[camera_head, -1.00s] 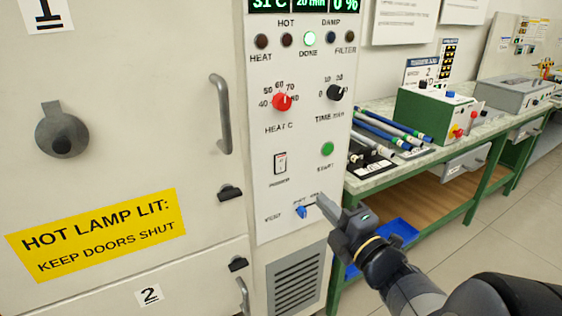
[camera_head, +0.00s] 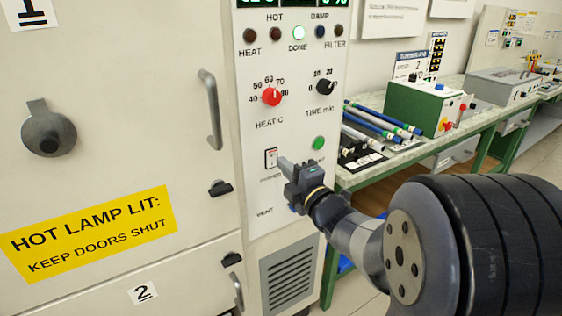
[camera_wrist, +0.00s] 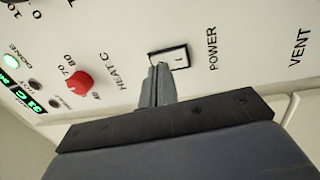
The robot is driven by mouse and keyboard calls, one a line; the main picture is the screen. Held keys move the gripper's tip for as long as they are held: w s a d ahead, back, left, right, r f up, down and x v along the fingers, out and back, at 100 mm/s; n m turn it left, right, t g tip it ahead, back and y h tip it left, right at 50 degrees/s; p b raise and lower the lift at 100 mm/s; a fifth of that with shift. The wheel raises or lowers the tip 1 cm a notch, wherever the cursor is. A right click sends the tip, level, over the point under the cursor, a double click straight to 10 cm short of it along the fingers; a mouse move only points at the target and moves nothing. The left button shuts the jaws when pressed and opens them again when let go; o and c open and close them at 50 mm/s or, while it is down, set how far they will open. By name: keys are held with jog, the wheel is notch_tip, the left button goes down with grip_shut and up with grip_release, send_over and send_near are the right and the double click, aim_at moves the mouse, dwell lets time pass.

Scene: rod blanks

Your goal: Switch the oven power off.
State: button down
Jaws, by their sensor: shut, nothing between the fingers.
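The oven's power switch (camera_head: 271,158) is a small rocker in a dark frame on the white control panel (camera_head: 290,60). It also shows in the wrist view (camera_wrist: 172,57), beside the printed word POWER. My gripper (camera_head: 283,162) is shut and empty, its fingertips at the right side of the switch in the head view. In the wrist view the fingertips (camera_wrist: 158,68) overlap the lower left part of the rocker. I cannot tell whether they touch it. Part of the rocker's face is hidden behind the fingers.
The red heat knob (camera_head: 271,97), black time knob (camera_head: 325,86) and green start button (camera_head: 318,143) are above the switch. The DONE lamp (camera_head: 298,33) glows. A yellow warning sign (camera_head: 90,235) is on the oven door. A green bench (camera_head: 395,150) with rods stands right.

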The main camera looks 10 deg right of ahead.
aim_at(272, 159)
jog(key=shift+x, duration=1.05)
jog(key=shift+w+a+r+g+p, duration=0.15)
jog(key=shift+r+g+p, duration=0.15)
jog(key=shift+r+p, duration=0.35)
jog(key=shift+f, duration=0.35)
